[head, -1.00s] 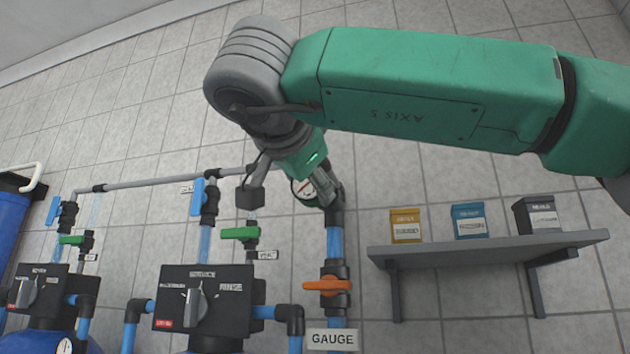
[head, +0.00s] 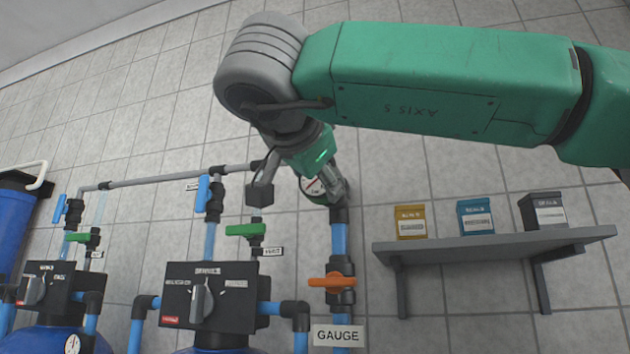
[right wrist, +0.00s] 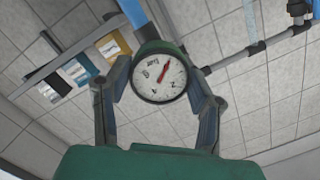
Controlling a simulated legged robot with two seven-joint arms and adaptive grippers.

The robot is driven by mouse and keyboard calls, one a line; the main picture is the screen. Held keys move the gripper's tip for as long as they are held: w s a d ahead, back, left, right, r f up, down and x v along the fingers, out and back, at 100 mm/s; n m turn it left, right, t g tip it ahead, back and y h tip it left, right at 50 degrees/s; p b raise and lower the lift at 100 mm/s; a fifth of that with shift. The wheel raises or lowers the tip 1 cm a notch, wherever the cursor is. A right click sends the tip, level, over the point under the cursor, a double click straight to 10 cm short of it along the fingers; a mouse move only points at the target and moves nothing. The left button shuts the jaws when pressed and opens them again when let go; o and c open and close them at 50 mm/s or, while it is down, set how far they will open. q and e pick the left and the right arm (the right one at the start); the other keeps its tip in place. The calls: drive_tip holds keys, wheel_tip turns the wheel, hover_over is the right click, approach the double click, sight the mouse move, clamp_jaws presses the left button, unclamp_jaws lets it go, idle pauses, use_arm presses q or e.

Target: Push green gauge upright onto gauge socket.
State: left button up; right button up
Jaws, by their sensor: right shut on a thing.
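The green gauge (head: 313,188) has a white round dial with a red needle. In the head view it is at the top of the vertical pipe, by the black fitting (head: 340,214) that appears to be the gauge socket. My right gripper (head: 303,190) is shut on the gauge from above. In the right wrist view the gauge (right wrist: 159,78) sits between both fingers, dial towards the camera, with a blue pipe behind it. The fingers partly hide the joint, so I cannot tell whether the gauge is seated. My left gripper is not in view.
Below the fitting are an orange valve handle (head: 332,281) and a GAUGE label (head: 338,335). A grey shelf (head: 490,247) with yellow, blue and dark boxes stands to the right. Control heads, pipes and a green valve handle (head: 246,230) crowd the left.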

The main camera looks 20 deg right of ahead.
drive_tip(key=shift+w+d, duration=0.35)
drive_tip(key=shift+d, duration=0.2)
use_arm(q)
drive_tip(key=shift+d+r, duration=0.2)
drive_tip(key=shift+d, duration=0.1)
use_arm(e)
drive_tip(key=o, duration=1.3)
drive_tip(key=shift+d, duration=0.15)
drive_tip(key=shift+c, duration=0.2)
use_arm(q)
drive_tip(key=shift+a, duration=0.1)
use_arm(e)
drive_tip(key=shift+s+a, duration=0.25)
drive_tip(key=shift+a, duration=0.15)
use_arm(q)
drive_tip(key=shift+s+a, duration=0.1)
use_arm(e)
drive_tip(key=v, duration=1.1)
drive_tip(key=shift+s, duration=0.15)
drive_tip(key=shift+d+f, duration=0.1)
